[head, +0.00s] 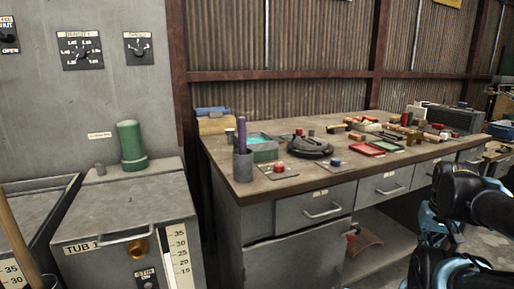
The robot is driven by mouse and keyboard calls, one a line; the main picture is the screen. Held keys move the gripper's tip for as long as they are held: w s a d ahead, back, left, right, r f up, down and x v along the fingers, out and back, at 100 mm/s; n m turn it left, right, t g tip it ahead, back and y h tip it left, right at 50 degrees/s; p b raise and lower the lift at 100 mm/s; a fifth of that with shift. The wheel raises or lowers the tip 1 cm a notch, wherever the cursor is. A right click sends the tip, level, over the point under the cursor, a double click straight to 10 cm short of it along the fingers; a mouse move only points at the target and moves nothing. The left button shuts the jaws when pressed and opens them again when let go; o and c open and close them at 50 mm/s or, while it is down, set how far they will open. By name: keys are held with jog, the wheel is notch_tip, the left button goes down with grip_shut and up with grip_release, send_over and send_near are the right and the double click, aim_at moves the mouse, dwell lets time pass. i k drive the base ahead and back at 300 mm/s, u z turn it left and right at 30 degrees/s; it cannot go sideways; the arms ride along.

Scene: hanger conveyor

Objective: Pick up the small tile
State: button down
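A workbench (228,144) runs along the corrugated wall and carries many small items. No piece can be picked out for certain as the small tile. Small flat square plates lie near the bench's front edge, one with a red knob (279,168) and one with a blue-and-red knob (334,162). Several small reddish and tan blocks are clustered towards the far right of the bench, too small to tell apart. Parts of my dark arm with light-blue trim show at the lower right, in front of the bench's right end. The fingers of my gripper cannot be made out.
A purple rod stands in a grey cup (243,166) beside a teal-filled box (264,151). A round black device (309,147) and a red tray (361,149) lie farther right. A grey tub cabinet (124,215) with a green cylinder (131,142) stands left. Drawers (323,212) front the bench.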

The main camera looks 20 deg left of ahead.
aim_at(403, 131)
jog(key=k, duration=1.3)
jog(key=z, duration=0.4)
jog(key=i, duration=0.75)
jog(key=z, duration=0.75)
jog(key=i, duration=1.1)
jog(key=u, duration=0.2)
jog(key=i, duration=1.1)
jog(key=u, duration=0.7)
jog(key=i, duration=0.35)
jog(key=u, duration=0.15)
